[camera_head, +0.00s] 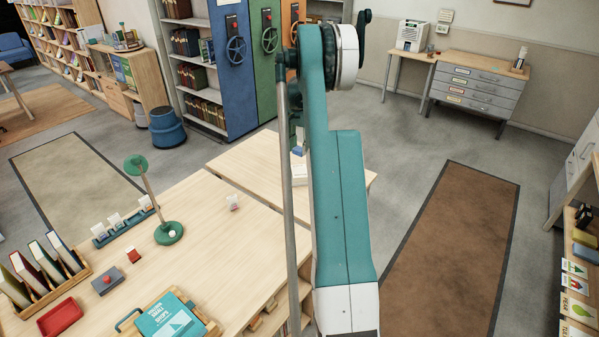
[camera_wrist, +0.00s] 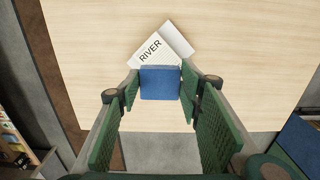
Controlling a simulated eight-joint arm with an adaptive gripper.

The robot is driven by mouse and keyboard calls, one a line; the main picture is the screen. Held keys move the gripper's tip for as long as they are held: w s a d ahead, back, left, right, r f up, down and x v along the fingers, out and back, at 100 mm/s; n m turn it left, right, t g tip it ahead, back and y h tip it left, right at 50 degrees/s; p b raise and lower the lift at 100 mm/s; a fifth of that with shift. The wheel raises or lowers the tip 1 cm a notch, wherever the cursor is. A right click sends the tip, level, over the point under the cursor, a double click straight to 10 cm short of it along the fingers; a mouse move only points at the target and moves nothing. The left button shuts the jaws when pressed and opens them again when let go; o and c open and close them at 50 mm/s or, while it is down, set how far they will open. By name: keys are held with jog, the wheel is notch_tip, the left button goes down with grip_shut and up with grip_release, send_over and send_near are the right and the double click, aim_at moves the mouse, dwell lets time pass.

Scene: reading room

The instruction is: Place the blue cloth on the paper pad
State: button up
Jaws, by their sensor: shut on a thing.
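The blue cloth (camera_wrist: 160,83) is a small folded-looking square between the green fingertips of my gripper (camera_wrist: 161,88), which is shut on it. The paper pad (camera_wrist: 152,50) is white, with the word RIVER and small lines of print. It lies on the pale wooden table, just beyond the cloth in the wrist view. The cloth overlaps its near edge there; I cannot tell whether they touch. In the head view the pad (camera_head: 298,169) is partly hidden behind my arm, with a bit of the blue cloth (camera_head: 299,150) above it.
Another white sheet (camera_wrist: 177,37) lies at an angle by the pad. The table (camera_head: 245,160) is otherwise mostly clear here. A nearer desk holds a green lamp (camera_head: 168,233), a teal book (camera_head: 168,318), a red tray (camera_head: 60,317) and upright books (camera_head: 40,262).

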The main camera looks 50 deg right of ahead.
jog(key=shift+f, duration=3.1)
jog(key=shift+f, duration=1.85)
jog(key=shift+f, duration=0.2)
jog(key=o, duration=0.8)
jog(key=shift+c, duration=0.2)
jog(key=shift+r, duration=0.15)
notch_tip(320, 180, up, 12)
jog(key=shift+r, duration=0.1)
